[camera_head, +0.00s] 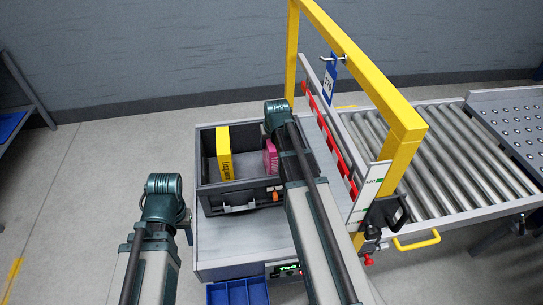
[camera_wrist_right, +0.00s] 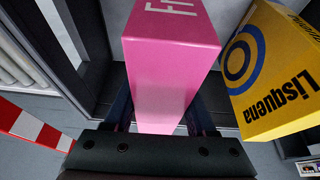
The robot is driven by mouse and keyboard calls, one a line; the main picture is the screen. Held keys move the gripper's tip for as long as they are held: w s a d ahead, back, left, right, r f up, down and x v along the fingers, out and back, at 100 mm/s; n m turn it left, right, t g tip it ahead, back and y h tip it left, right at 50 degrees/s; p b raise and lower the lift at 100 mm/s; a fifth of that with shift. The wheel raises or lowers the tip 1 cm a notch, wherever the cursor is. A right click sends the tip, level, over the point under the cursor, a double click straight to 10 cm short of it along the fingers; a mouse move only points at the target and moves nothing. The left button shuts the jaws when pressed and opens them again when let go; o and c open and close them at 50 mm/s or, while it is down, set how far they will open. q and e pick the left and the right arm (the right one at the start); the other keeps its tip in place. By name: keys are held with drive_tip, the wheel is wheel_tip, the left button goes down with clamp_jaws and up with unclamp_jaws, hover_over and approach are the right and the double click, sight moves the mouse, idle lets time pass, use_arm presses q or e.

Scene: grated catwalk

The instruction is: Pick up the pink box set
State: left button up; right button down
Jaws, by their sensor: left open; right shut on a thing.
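The pink box (camera_head: 271,157) is in the right part of a dark grey crate (camera_head: 240,198) in the head view, partly hidden by my right arm. In the right wrist view the pink box (camera_wrist_right: 168,60) fills the middle, with white lettering on one face. My right gripper (camera_wrist_right: 160,112) is shut on it, with dark fingers at its two sides. In the head view my right wrist hides that gripper. My left gripper (camera_head: 187,222) is open, small and mostly hidden by its own wrist, left of the crate and away from the pink box.
A yellow box (camera_head: 223,153) stands in the crate left of the pink one; it also shows in the wrist view (camera_wrist_right: 270,75). The crate is on a grey bench (camera_head: 225,245). A yellow frame (camera_head: 350,60) and roller conveyor (camera_head: 440,150) are right. A blue bin (camera_head: 238,292) is in front.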

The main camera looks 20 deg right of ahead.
drive_tip(key=shift+r, duration=0.15)
wheel_tip(320, 180, up, 10)
drive_tip(key=p, duration=1)
drive_tip(key=shift+r+p, duration=0.1)
drive_tip(key=shift+p, duration=0.2)
drive_tip(key=shift+r, duration=0.1)
